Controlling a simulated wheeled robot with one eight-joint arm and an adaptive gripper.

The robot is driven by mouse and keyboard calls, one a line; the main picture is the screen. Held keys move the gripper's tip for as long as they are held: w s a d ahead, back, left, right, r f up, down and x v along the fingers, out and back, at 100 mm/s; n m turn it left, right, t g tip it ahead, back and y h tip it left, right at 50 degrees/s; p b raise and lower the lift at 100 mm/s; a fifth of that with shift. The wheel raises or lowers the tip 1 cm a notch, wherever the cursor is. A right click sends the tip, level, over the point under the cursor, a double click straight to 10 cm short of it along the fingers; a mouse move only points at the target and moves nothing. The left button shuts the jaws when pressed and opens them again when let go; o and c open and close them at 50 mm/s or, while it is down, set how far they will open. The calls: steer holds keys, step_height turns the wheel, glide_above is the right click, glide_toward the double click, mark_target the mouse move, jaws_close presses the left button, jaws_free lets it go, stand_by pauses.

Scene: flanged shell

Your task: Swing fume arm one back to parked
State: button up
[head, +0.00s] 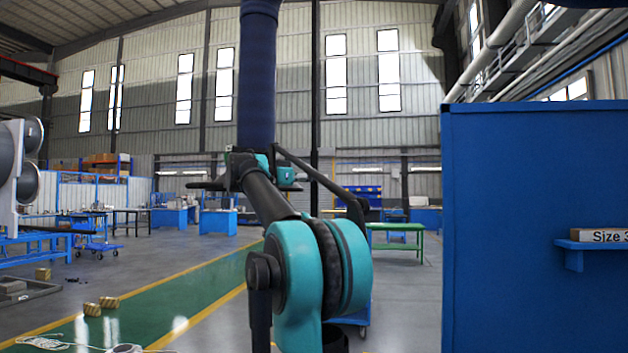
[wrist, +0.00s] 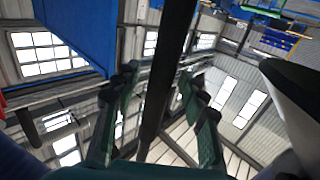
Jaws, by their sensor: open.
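A thick dark navy tube (head: 257,80), which looks like the fume arm's duct, hangs from the top of the head view. Its lower end comes down behind or onto the end of my teal arm, and the joint there is cluttered. My gripper (wrist: 158,80) is open in the wrist view, with its fingers apart to left and right. A dark bar (wrist: 172,60) runs through the gap between the fingers in that view. I cannot tell its depth or whether it touches them. No label reading one is visible.
A tall blue cabinet (head: 535,220) with a small shelf and a "Size 3" box (head: 598,235) fills the right. A green table (head: 398,228) stands behind my arm. Small boxes (head: 101,306) and a white cable (head: 45,342) lie at the lower left. The green walkway (head: 190,290) looks mostly clear.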

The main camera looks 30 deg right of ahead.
steer(key=shift+d, duration=0.1)
jaws_close()
stand_by(0.3)
